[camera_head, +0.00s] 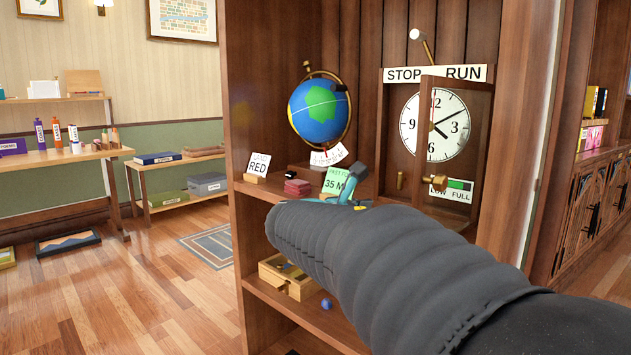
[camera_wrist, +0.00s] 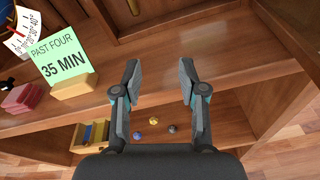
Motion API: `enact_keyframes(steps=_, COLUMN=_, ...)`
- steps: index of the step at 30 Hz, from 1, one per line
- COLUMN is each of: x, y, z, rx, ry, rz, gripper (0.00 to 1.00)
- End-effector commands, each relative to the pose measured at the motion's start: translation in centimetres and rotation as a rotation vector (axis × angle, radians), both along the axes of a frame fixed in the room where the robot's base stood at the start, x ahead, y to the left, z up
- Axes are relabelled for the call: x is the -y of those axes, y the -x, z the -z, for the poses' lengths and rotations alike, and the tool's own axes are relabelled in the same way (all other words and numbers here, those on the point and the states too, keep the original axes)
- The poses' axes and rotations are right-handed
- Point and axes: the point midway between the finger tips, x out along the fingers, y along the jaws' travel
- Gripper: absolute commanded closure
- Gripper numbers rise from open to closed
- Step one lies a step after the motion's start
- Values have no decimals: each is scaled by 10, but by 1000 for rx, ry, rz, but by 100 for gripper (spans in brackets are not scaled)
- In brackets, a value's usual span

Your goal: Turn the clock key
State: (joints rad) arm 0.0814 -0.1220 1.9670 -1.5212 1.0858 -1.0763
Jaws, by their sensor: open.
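The clock (camera_head: 434,125) has a white face with black hands and a wooden door (camera_head: 482,125) standing open at its right. A brass, cross-shaped piece that looks like the key (camera_head: 436,182) sits below the face, beside the LOW/FULL gauge (camera_head: 461,190). A small upright brass piece (camera_head: 401,180) stands left of it; which is the clock key I cannot tell for certain. A brass piece also shows at the top of the wrist view (camera_wrist: 133,7). My gripper (camera_wrist: 160,75) is open and empty, in front of the shelf and left of the clock. My arm partly hides it in the head view.
A green card reading PAST FOUR 35 MIN (camera_wrist: 60,58) stands on the shelf near my gripper. A globe (camera_head: 318,112), a RED card (camera_head: 258,164) and red blocks (camera_head: 297,187) are left. A brass-coloured drawer box (camera_wrist: 91,134) and small balls (camera_wrist: 153,121) lie below. A STOP/RUN lever (camera_head: 420,42) is above.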

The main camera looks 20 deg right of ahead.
Motion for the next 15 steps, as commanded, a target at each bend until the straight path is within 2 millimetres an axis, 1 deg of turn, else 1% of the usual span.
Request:
enact_keyframes(steps=1, x=3, y=-11, z=-7, rx=-41, ry=63, rz=-11, gripper=58)
enact_keyframes(steps=3, x=6, y=-22, z=-16, rx=-90, ry=139, rz=-22, gripper=58)
enact_keyframes(steps=6, x=7, y=-32, z=-25, rx=-134, ry=212, rz=-30, gripper=58)
enact_keyframes(steps=11, x=15, y=-39, z=-31, rx=-157, ry=249, rz=-33, gripper=58)
enact_keyframes(steps=15, x=32, y=-45, z=-30, rx=-157, ry=246, rz=-31, gripper=58)
